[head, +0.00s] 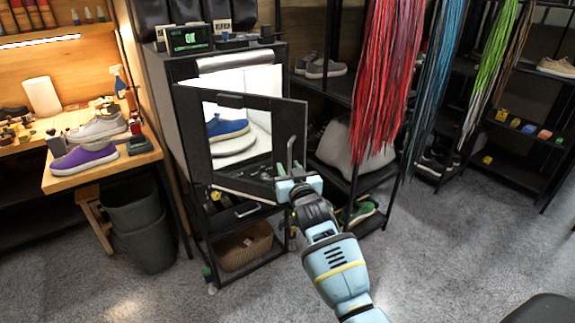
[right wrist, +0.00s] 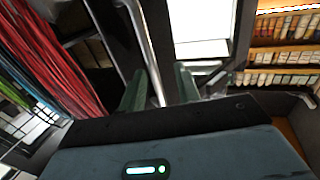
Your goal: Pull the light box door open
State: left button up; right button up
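The light box (head: 239,79) is a black cabinet with a bright white interior. Its black-framed window door (head: 231,100) stands partly open, its right edge swung out past the box. A blue sneaker (head: 226,128) on a white round stand shows through the window. My right gripper (head: 290,168) is at the door's right edge, by the upright metal handle (head: 290,150). In the right wrist view, the handle bar (right wrist: 138,40) runs between the two dark green fingertips (right wrist: 160,88). A gap shows between the bar and the right finger. My left gripper is out of view.
A bench at left holds a purple sneaker (head: 84,156), with a grey bin (head: 145,230) beside it. Red laces (head: 385,80) hang from a black rack right of the box. A wicker basket (head: 246,246) sits below. Open carpet lies in front.

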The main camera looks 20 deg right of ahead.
jog(key=s, duration=0.3)
jog(key=s+a, duration=0.1)
jog(key=s, duration=0.1)
jog(key=shift+s+r, duration=0.1)
jog(key=shift+s, duration=0.1)
